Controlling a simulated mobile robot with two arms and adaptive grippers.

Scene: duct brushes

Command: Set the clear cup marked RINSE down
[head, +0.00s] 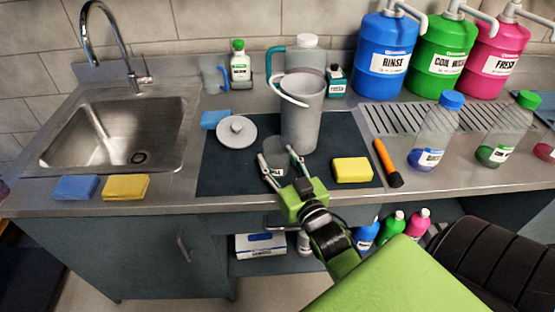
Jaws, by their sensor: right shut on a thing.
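A small clear cup (275,150) is between the fingers of my right gripper (279,163), which is shut on it. A small pale label shows low on the cup, but its writing is too small to read. The cup is over the front middle of the dark mat (225,169), in front of the tall grey pitcher (302,118). I cannot tell whether its base touches the mat. The fingers hide part of its sides. My left gripper is not in view.
A yellow sponge (352,170) lies right of the cup, and a grey round lid (237,132) lies to its left. The sink (115,135) is at left. A blue RINSE jug (386,58) stands at the back.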

